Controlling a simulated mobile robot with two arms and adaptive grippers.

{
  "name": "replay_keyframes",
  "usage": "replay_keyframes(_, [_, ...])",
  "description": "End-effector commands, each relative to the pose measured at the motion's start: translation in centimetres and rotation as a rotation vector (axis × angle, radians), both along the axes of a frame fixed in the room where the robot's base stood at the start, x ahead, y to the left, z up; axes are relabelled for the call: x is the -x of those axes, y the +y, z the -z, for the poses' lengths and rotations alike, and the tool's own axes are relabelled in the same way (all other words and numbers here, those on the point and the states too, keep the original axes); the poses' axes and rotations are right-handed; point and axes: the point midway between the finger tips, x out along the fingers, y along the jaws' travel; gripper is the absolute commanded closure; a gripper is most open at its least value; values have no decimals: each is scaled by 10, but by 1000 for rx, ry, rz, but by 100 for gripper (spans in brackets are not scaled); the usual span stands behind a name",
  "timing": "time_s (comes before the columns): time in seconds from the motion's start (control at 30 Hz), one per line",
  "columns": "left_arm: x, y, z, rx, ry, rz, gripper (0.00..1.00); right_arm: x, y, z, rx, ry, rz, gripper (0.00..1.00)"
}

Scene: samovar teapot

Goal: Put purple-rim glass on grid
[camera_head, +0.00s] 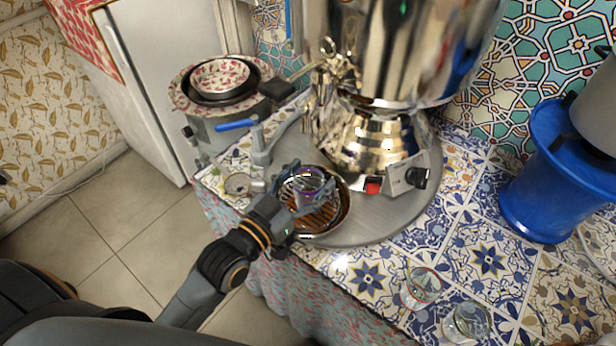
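The purple-rim glass (308,179) is in front of the samovar, over the round grid. The grid (322,217) has copper-orange bars and sits in a dark round dish below the samovar's tap. My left gripper (307,187) reaches in from the lower left, with one finger on each side of the glass, and appears shut on it. The fingers partly hide the glass and the grid, so I cannot tell whether the glass base touches the bars. My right gripper is not in view.
The shiny samovar (375,140) stands on a round grey tray (412,212) just behind. A red-rim glass (421,288) and a clear glass (466,322) stand on the tiled counter at right. A blue container (545,185) is farther right.

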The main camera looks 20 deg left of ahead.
Motion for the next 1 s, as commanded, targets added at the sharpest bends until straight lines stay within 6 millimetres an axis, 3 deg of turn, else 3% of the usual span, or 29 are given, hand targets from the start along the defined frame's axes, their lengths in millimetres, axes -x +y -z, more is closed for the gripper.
replay_keyframes(0.47, [7, 2, -3, -1, 2, 0, 23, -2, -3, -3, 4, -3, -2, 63])
replay_keyframes(1.0, [96, 35, -2, -2, 5, 0, 23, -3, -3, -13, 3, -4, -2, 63])
